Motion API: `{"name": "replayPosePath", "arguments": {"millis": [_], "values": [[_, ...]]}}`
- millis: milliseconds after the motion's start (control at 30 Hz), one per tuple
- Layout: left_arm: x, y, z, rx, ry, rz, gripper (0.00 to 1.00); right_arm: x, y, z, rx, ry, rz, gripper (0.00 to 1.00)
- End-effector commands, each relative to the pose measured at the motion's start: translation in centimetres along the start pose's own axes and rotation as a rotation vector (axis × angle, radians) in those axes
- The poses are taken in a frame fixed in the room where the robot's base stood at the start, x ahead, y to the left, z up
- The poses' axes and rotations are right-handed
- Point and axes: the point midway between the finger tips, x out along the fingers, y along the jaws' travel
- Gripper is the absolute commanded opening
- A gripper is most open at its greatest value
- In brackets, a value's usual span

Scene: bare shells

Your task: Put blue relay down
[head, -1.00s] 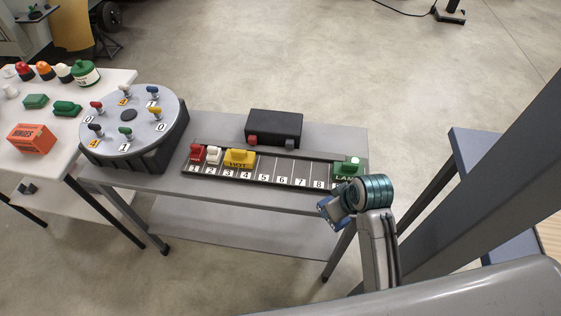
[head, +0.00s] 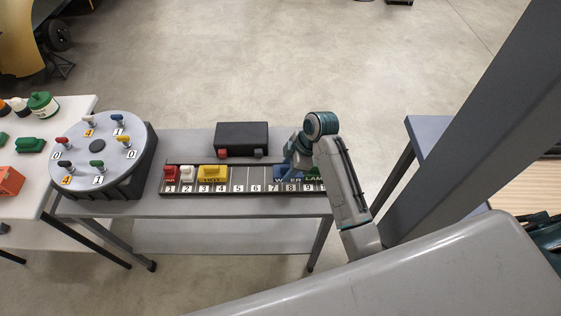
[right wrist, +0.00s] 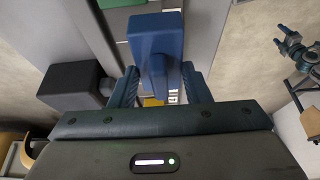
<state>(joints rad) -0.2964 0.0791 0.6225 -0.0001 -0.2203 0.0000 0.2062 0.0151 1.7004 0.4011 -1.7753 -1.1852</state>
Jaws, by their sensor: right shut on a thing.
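The blue relay (head: 279,172) is at the right part of the numbered rail (head: 240,188), over slots 7 and 8, just left of the green relay (head: 312,173). Its label is partly covered by my arm. It looks level with the relays on the rail, but whether it is fully seated cannot be told. My right gripper (head: 293,158) is shut on it from above. In the right wrist view the blue relay (right wrist: 155,38) sits between the two fingers (right wrist: 160,88). My left gripper is not seen.
Red (head: 171,173), white (head: 187,173) and yellow (head: 212,173) relays stand at the rail's left end. Slots between yellow and blue look empty. A black box (head: 242,136) stands behind the rail. A round dial (head: 99,130) with coloured knobs stands to the left.

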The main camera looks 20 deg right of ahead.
Motion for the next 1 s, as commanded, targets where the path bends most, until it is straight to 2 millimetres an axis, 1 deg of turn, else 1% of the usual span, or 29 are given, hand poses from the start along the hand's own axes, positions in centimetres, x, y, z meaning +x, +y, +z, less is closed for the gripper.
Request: {"name": "replayPosePath", "arguments": {"millis": [33,100,233,333,433,600,933,967,1000], "values": [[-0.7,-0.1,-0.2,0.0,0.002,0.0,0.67,-0.1,0.9,-0.8,0.0,0.002,-0.002,0.13],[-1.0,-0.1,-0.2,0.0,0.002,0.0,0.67,0.4,1.8,-1.2,0.0,0.0,-0.001,0.13],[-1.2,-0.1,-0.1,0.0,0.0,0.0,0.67,0.9,2.8,-1.7,0.0,0.0,-0.001,0.13],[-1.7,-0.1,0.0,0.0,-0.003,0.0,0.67,1.4,2.9,-1.6,0.002,-0.001,-0.003,0.13],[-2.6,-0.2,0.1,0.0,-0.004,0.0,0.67,2.6,2.8,-1.0,0.002,-0.002,-0.004,0.13],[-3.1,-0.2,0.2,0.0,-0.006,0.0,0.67,4.2,2.9,-0.4,0.001,-0.001,-0.001,0.13],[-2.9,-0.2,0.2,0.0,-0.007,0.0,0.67,4.6,2.9,-0.2,0.001,-0.001,0.0,0.13],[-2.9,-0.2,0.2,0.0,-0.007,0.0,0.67,4.6,2.9,-0.2,0.001,-0.001,0.0,0.47],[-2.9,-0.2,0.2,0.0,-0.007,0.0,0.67,4.5,2.9,-0.2,0.001,-0.001,0.0,0.55]]}}
